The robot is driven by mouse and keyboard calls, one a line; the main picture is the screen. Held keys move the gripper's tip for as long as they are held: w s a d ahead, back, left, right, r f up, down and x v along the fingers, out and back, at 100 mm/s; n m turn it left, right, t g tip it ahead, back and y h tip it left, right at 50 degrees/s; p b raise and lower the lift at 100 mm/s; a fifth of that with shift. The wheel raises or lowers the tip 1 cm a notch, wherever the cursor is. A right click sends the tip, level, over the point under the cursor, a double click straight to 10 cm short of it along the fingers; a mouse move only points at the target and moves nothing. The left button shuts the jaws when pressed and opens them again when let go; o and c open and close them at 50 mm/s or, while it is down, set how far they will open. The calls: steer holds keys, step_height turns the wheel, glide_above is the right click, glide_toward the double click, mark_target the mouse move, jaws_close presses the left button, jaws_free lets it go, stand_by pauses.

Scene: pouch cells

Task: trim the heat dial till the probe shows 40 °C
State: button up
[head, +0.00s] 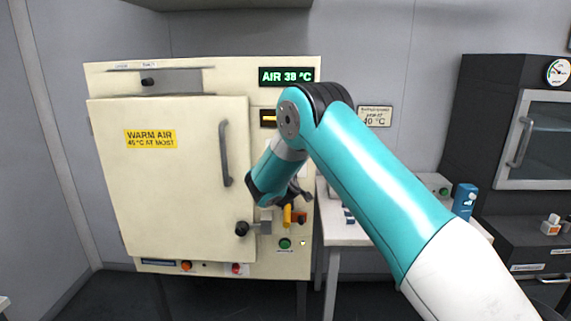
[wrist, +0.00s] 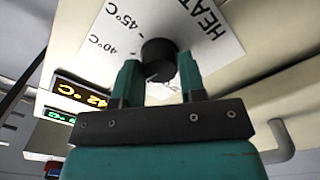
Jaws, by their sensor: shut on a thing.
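The heat dial (wrist: 158,58) is a round black knob on a white scale plate (wrist: 205,35) marked HEAT, 40 °C and 45 °C. My gripper (wrist: 159,66) is shut on the dial, one teal finger on each side. The dial's pointer is not clear. In the head view my arm hides the dial. A green display (head: 286,76) there reads AIR 38 °C. An amber display (head: 268,118) below it is mostly covered by my arm. In the wrist view the amber display (wrist: 80,93) is slanted; its digits look like 42, not surely.
A white table (head: 340,232) stands to the right.

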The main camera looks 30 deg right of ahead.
steer(key=o, duration=0.9)
steer(key=shift+a, duration=0.1)
steer(key=b+v, duration=0.7)
steer(key=v, duration=1)
steer(key=shift+s+a, duration=0.1)
steer(key=shift+s, duration=0.05)
